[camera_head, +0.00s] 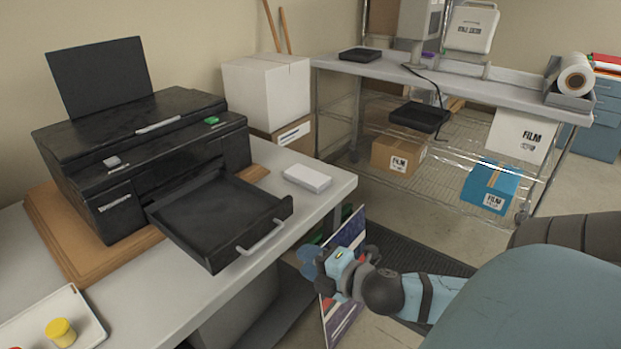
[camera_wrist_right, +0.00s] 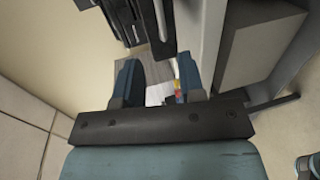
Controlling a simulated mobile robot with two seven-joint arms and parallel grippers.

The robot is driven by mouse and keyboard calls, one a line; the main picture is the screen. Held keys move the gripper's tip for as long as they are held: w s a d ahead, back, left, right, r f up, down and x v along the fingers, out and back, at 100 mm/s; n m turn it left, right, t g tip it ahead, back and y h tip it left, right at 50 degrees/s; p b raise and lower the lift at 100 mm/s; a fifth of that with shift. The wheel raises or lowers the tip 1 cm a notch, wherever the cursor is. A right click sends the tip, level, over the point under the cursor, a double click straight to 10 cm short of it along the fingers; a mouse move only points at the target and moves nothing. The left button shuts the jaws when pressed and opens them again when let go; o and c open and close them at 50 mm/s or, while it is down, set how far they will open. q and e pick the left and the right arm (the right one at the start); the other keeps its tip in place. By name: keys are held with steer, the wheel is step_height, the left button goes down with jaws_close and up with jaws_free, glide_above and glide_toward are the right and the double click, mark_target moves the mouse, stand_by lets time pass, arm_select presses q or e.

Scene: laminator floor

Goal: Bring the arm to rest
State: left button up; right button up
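My right arm comes in from the right in the head view. Its gripper (camera_head: 322,268) hangs beside the right end of the worktable, at about tabletop height. In the right wrist view its two blue fingers (camera_wrist_right: 157,85) stand apart, with nothing visibly clamped between them. A white patch and a small coloured patch show beyond the fingers; I cannot tell what they are. My left gripper is in neither view.
The worktable (camera_head: 180,300) carries a black machine (camera_head: 150,130) with its drawer (camera_head: 215,220) pulled out, and a small white box (camera_head: 307,178). A coloured panel (camera_head: 345,318) stands behind my right gripper. A wire shelf table (camera_head: 460,85) is behind.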

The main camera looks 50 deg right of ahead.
stand_by(0.6)
steer(key=s+a+f+m+g+y+p, duration=0.1)
steer(key=s+a+f+m+g+p, duration=0.1)
steer(key=a+f+m+p, duration=0.3)
steer(key=s+a+f+m+g+p, duration=0.2)
steer(key=s+a+f+m+p, duration=0.3)
steer(key=a+f+m, duration=0.3)
steer(key=a+m+p, duration=0.1)
steer(key=a+m, duration=0.2)
steer(key=a, duration=0.1)
steer(key=shift+s+a+g+y, duration=0.25)
steer(key=shift+g+y, duration=0.05)
steer(key=shift+y, duration=0.1)
steer(key=shift+d, duration=0.15)
